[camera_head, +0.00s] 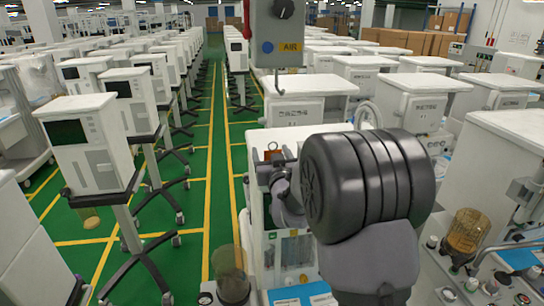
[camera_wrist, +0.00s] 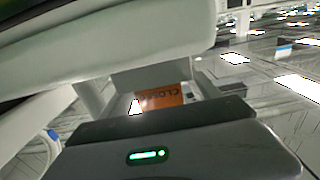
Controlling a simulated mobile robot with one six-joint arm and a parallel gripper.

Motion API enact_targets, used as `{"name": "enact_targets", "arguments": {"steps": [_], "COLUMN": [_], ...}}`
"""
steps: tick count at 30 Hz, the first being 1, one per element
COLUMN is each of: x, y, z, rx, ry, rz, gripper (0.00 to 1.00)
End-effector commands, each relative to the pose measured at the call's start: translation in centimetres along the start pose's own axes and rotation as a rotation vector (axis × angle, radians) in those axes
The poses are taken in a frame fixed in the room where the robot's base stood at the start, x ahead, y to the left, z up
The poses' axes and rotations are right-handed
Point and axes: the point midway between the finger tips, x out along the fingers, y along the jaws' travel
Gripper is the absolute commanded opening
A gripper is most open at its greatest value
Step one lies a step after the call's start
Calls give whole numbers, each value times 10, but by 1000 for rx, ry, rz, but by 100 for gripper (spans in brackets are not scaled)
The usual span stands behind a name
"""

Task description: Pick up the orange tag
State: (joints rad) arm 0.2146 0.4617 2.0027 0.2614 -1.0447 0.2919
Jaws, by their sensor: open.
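The orange tag (camera_head: 273,155) shows in the head view as a small orange patch at the white cart just left of my arm. In the wrist view the orange tag (camera_wrist: 163,98) is near the middle, with dark lettering that appears upside down and a white patch beside it. My gripper (camera_head: 272,171) is close to the tag in the head view, partly hidden by my own wrist. Its body with a green light fills the bottom of the wrist view. The jaws are open; I cannot tell whether the tag lies between them.
A grey box marked AIR (camera_head: 279,35) hangs above the cart. White carts stand in rows on both sides. A green aisle with yellow lines (camera_head: 208,200) runs free to the left. An amber canister (camera_head: 467,232) stands at the right.

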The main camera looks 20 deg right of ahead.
Motion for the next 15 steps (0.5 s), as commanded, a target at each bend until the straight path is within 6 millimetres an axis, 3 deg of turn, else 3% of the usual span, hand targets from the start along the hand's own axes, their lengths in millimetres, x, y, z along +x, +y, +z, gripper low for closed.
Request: {"name": "enact_targets", "arguments": {"steps": [3, 12, 13, 15], "x": [0, -1, -1, -1], "y": [0, 0, 0, 0], "z": [0, 0, 0, 0], "rx": [0, 0, 0, 0], "ry": [0, 0, 0, 0], "rz": [0, 0, 0, 0], "gripper": [71, 12, 7, 7]}}
